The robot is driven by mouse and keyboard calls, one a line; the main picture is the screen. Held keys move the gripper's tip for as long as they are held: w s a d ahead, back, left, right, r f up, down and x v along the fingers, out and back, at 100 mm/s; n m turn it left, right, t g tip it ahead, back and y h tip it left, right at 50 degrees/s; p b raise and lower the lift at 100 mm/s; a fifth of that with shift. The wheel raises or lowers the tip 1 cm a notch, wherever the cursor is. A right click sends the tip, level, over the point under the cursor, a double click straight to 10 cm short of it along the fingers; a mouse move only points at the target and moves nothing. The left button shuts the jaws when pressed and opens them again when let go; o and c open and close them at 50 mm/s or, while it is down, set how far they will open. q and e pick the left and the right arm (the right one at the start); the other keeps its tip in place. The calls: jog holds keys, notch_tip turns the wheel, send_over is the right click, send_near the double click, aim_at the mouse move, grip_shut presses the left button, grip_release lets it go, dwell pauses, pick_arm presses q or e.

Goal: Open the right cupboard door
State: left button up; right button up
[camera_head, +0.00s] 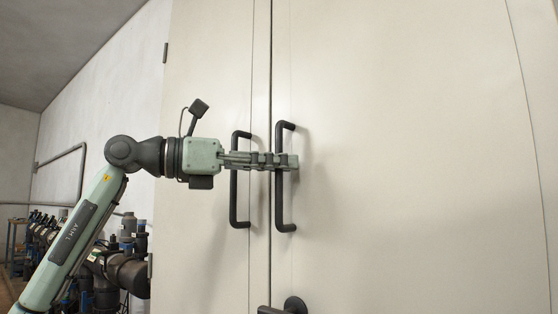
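The right cupboard door (410,150) is a tall cream panel and looks shut against the left door (205,60). Its dark vertical bar handle (285,205) stands just right of the seam. My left gripper (288,161) reaches in from the left, across the left door's handle (240,207), with its fingertips at the middle of the right door's handle. The fingers cover that part of the handle and show edge-on, so their gap and any grip on the bar are hidden.
Dark pipes and valves (125,270) stand at the lower left, behind my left arm. A pipe rail (60,158) runs along the left wall. The right door's face is clear.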

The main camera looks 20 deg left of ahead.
pick_arm(q)
jog(key=shift+d, duration=0.1)
grip_shut()
dwell(0.5)
